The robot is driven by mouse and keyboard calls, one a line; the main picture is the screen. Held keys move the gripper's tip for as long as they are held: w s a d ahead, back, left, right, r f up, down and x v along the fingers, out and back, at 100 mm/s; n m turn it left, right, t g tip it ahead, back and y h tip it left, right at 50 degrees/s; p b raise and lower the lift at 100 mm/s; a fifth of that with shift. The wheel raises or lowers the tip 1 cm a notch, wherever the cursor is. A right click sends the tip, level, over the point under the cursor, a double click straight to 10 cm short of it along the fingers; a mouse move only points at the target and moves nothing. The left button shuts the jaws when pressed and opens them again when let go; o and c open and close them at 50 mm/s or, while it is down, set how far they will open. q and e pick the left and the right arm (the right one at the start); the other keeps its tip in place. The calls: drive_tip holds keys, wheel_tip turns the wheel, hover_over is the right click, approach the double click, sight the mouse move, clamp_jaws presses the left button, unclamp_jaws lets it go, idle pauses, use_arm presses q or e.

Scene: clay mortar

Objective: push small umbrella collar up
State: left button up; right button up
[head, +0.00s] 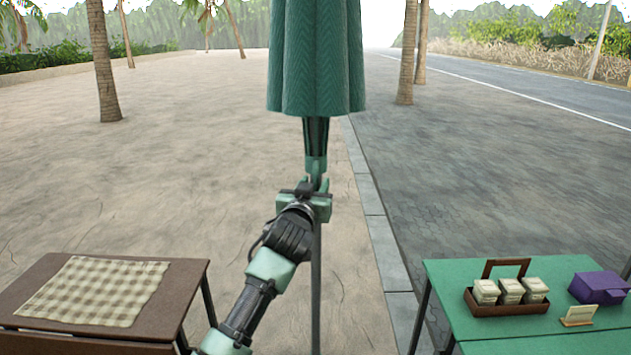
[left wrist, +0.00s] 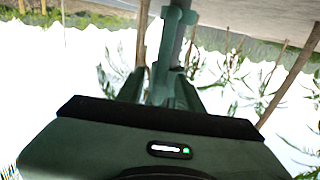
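The closed green umbrella (head: 316,60) stands upright with its folded canopy at the top middle of the head view. Its small green collar (head: 316,165) sits on the pole (head: 316,270) below the canopy, under the dark folded ribs. My left gripper (head: 317,183) is at the pole, just under the collar, and partly hides it. In the left wrist view its two fingers (left wrist: 158,88) stand apart with the green collar part (left wrist: 170,45) between and beyond them. Whether a finger touches it is not clear. My right gripper is not in view.
A brown table (head: 185,285) with a checked cloth (head: 95,290) stands at the lower left. A green table (head: 450,285) at the lower right bears a wooden carrier (head: 508,309) with small boxes and a purple box (head: 597,288). The ground around the pole is clear.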

use_arm(q)
drive_tip(key=shift+w+d, duration=0.15)
drive_tip(key=shift+w, duration=0.6)
clamp_jaws()
idle(1.0)
